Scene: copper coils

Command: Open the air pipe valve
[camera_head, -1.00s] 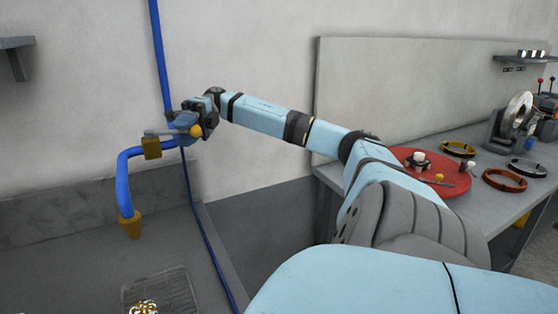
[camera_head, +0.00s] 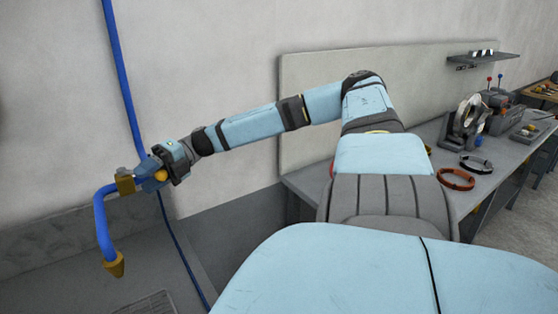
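The blue air pipe (camera_head: 124,75) runs down the wall at the left. A blue branch (camera_head: 102,222) bends down from the brass valve body (camera_head: 125,181) to a brass cone nozzle (camera_head: 115,264). The valve's yellow ball knob (camera_head: 161,175) shows right of the valve body, and the lever looks short from here. My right gripper (camera_head: 155,170) is at the knob and lever, just right of the valve body. Its fingers are small and partly hidden, so I cannot tell whether they grip the knob. My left gripper is not in view.
A grey workbench (camera_head: 302,188) at the right holds an orange ring (camera_head: 456,179), a dark ring (camera_head: 476,163) and a coil machine (camera_head: 466,118). A wall shelf (camera_head: 483,58) is above it. A metal grate (camera_head: 150,303) lies below the pipe.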

